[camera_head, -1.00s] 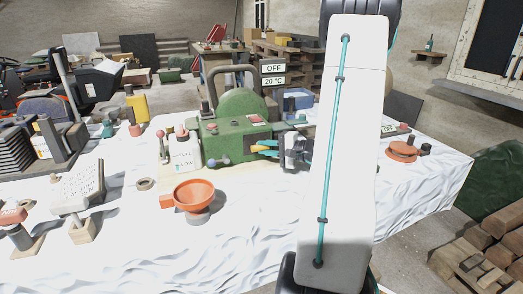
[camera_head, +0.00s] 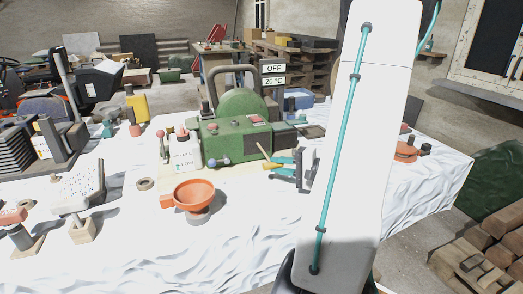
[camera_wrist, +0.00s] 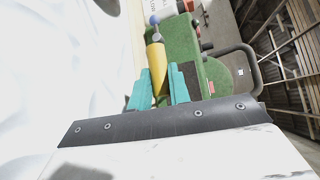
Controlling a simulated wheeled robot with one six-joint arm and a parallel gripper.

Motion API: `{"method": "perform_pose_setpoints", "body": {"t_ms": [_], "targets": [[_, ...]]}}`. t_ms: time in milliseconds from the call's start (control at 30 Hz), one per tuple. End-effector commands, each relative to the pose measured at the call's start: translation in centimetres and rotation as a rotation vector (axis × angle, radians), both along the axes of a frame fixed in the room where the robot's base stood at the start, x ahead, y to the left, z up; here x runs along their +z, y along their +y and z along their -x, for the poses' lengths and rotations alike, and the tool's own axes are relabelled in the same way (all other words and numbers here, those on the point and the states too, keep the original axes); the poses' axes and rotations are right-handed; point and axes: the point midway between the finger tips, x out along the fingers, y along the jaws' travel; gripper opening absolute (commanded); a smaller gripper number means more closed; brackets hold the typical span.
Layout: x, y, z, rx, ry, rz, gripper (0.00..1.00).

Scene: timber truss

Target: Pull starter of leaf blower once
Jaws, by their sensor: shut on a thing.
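The green leaf blower (camera_head: 236,143) stands on the white-covered table with its dark carry handle at the back. In the wrist view its green body (camera_wrist: 217,72) lies beyond and right of my fingers. My gripper (camera_head: 282,167) is shut on the yellow starter handle (camera_head: 269,166), just off the machine's front right side. The wrist view shows the yellow handle (camera_wrist: 156,62) between the teal fingers (camera_wrist: 158,88). A thin pale line runs from the handle towards the machine in the head view; I cannot tell for sure that it is the cord.
A sign (camera_head: 273,69) behind the machine reads OFF and 20 °C. A white bottle (camera_head: 187,152) stands at its left and an orange funnel (camera_head: 194,194) in front. An orange round thing (camera_head: 405,151) lies to the right, partly behind my arm.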

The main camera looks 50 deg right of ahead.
Motion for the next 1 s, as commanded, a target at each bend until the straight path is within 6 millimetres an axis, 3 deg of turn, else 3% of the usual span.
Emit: {"method": "perform_pose_setpoints", "body": {"t_ms": [700,1000], "targets": [[-0.1,-5.7,-9.1,-0.003,0.001,0.002,0.00],[0.0,-6.2,-9.9,-0.004,0.001,0.001,0.00]]}}
